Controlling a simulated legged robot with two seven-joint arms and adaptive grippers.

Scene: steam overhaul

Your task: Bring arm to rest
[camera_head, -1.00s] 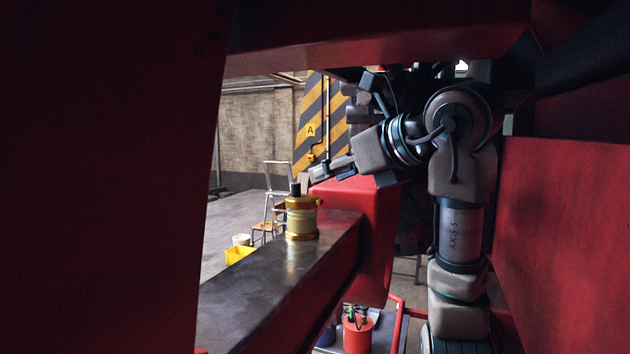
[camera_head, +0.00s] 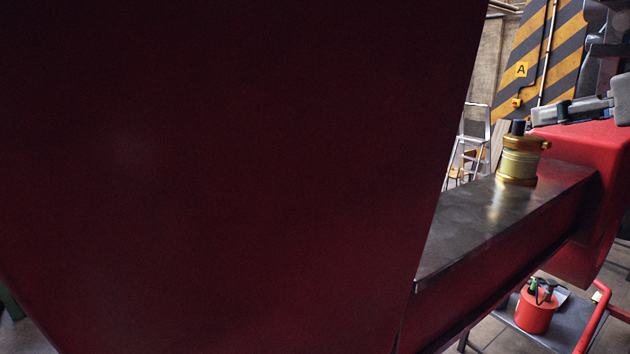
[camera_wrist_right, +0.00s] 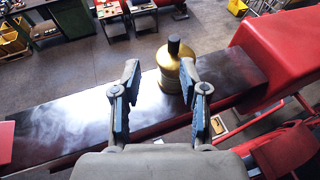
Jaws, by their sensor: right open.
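My right gripper (camera_head: 532,124) reaches in from the right edge of the head view, its fingertips close to the top of a brass oil cup (camera_head: 518,162). The right wrist view shows both blue-padded fingers of the gripper (camera_wrist_right: 159,70) spread apart with nothing held. In that view the brass cup (camera_wrist_right: 168,75) with its black knob stands upright beyond the fingers, partly hidden by the right one. The cup rests on a dark metal beam top (camera_head: 465,230). Whether a finger touches the cup I cannot tell. My left gripper is out of view.
A large dark red panel (camera_head: 220,170) fills the left and middle of the head view. A red block (camera_head: 590,150) adjoins the beam's far end. A red oil can (camera_head: 536,310) stands on a low cart below. A stepladder (camera_head: 470,145) stands behind.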

